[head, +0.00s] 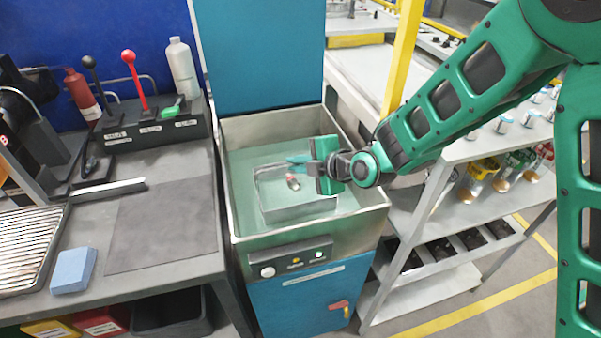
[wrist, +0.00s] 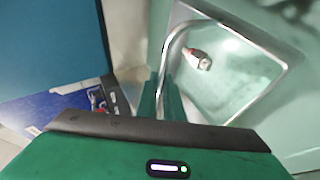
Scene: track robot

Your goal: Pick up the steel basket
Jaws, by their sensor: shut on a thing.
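The steel basket (head: 290,212) sits in the liquid of the washing tank (head: 376,197) in the head view. A small red and silver part (head: 293,181) lies inside it. My gripper (head: 290,160) reaches in from the right and is shut on the basket's handle. In the wrist view the curved handle of the basket (wrist: 283,68) runs between the two fingers of my gripper (wrist: 160,92). The red and silver part (wrist: 198,59) shows in the basket there too. Part of the basket's near wall lies under the greenish liquid.
A grey workbench (head: 200,262) with a dark mat, a blue block (head: 73,270) and lever controls stands left of the tank. A shelf rack (head: 470,150) with jars stands at right. The tank's raised blue lid (head: 260,50) is behind.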

